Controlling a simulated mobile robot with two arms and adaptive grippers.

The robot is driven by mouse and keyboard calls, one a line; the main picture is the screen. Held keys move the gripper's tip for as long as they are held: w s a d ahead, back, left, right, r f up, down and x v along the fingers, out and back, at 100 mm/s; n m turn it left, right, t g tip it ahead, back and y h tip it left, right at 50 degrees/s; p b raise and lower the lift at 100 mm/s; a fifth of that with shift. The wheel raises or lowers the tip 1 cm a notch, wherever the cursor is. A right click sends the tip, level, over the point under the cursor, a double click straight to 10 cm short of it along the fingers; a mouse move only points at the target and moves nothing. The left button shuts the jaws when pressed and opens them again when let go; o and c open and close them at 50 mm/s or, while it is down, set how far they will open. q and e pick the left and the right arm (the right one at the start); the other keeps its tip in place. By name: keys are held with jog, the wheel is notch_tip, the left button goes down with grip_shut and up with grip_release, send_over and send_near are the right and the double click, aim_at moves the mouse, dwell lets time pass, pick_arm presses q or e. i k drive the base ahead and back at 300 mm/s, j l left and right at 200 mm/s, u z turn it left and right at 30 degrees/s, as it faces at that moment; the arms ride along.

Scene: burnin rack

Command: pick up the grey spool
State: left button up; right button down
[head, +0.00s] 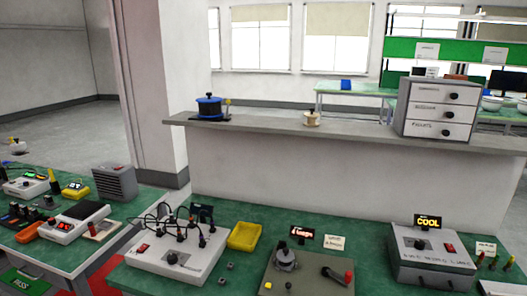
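A grey round piece (286,259) with a raised dark centre sits on the left part of a beige machine (312,286) on the near green bench. It may be the grey spool, but it is small and I cannot tell for sure. A blue spool-like drum (209,107) stands on a dark base at the left of the grey ledge. A small cream spool (311,119) stands upright near the middle of the ledge. Neither of my grippers is in view.
The ledge (365,131) carries a drawer cabinet (437,94) at right. The near bench holds a white wired box (176,251), a yellow tray (244,236), and a box with a COOL display (431,256). A left bench (125,203) holds instruments. Ledge space around the cream spool is clear.

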aim_at(285, 257)
jog(key=i+j+z, duration=0.2)
jog(key=z, duration=0.15)
jog(key=i+j+z, duration=0.2)
jog(key=j+z, duration=0.15)
jog(key=i+j+z, duration=0.15)
jog(key=j+z, duration=0.2)
